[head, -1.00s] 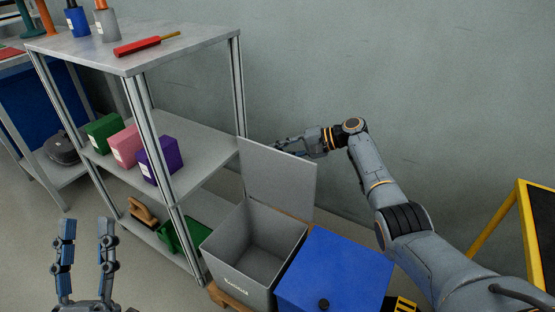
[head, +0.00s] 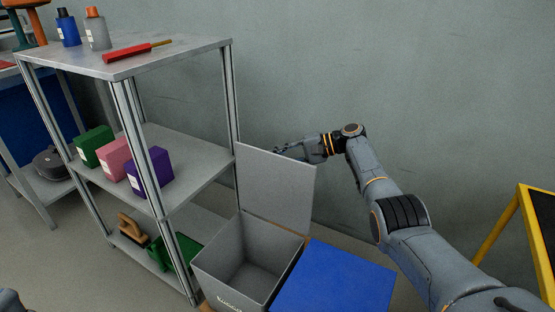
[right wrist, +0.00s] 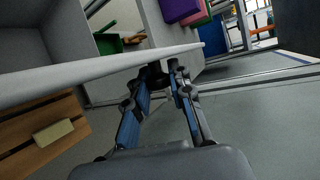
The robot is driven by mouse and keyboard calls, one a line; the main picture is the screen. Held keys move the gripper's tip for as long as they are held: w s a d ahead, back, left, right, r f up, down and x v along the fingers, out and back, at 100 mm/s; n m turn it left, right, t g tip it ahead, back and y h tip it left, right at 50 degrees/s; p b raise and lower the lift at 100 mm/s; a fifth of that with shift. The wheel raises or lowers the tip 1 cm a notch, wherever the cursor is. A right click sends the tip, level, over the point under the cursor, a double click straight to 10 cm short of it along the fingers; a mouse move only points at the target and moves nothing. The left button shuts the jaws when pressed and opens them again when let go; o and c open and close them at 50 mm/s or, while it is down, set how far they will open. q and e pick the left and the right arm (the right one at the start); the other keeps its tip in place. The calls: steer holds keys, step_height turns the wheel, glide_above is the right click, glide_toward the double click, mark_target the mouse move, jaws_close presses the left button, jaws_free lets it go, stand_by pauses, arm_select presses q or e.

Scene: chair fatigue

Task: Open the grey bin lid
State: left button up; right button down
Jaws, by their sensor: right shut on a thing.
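The grey bin (head: 222,277) stands at the lower middle of the head view, and I can see into its empty inside. Its grey lid (head: 277,190) stands open, raised roughly upright at the bin's back edge. In the right wrist view the lid (right wrist: 100,76) shows nearly edge-on. My right gripper (head: 288,149) is behind the lid's upper edge, on its outer side. In the right wrist view its fingertips (right wrist: 165,70) are closed at a small dark part on the lid, probably its knob. The lid partly hides this gripper in the head view. My left gripper's fingers are out of frame.
A blue bin (head: 335,277) stands right beside the grey one. A metal shelf (head: 190,62) with boxes and bottles is close on the left. The wall is behind my right arm. A yellow-framed board (head: 540,225) stands at the far right.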

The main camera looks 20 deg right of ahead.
steer(key=shift+f, duration=0.1)
steer(key=c, duration=1.2)
jaws_free()
steer(key=shift+o, duration=0.2)
steer(key=v, duration=1.2)
